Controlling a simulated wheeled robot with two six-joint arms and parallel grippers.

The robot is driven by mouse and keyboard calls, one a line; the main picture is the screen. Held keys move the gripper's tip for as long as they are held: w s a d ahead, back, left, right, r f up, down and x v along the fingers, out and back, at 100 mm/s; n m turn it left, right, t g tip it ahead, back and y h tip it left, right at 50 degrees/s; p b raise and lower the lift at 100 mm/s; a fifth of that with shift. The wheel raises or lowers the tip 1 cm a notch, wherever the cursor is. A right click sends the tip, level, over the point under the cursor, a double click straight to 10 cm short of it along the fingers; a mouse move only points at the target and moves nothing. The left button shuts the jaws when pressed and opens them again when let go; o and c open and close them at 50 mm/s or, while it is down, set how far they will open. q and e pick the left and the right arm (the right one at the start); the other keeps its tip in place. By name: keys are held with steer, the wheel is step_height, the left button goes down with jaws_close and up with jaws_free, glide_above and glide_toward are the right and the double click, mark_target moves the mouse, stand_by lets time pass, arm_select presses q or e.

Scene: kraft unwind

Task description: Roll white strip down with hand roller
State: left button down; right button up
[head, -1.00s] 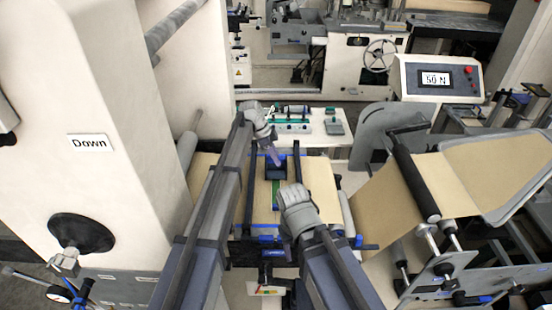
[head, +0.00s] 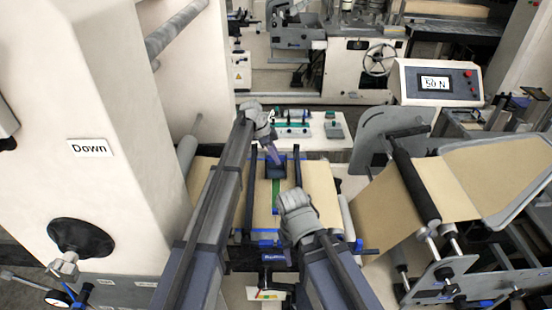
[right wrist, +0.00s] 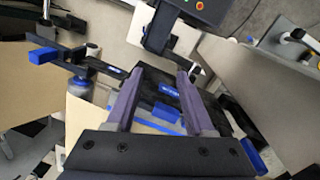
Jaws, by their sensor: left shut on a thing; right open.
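My left gripper (head: 274,155) is over the far part of the splice table. It is shut on what looks like the hand roller, though its shape is mostly hidden. A dark blue block (head: 277,168) shows just beneath the fingertips; I cannot tell whether it belongs to the roller. I cannot make out the white strip. A green strip (head: 275,194) lies along the middle of the brown web (head: 320,185). My right gripper is open and empty in the right wrist view (right wrist: 158,92), above the table's near edge.
Dark bars (head: 251,190) cross the table on both sides of the green strip. A tray (head: 322,142) with green-handled tools stands behind. A display (head: 435,83) reads 50 N. A tall machine wall (head: 120,190) with a "Down" sign closes the left; rollers (head: 415,185) stand right.

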arm_select(q)
steer(key=shift+w, duration=0.85)
steer(key=shift+s, duration=0.15)
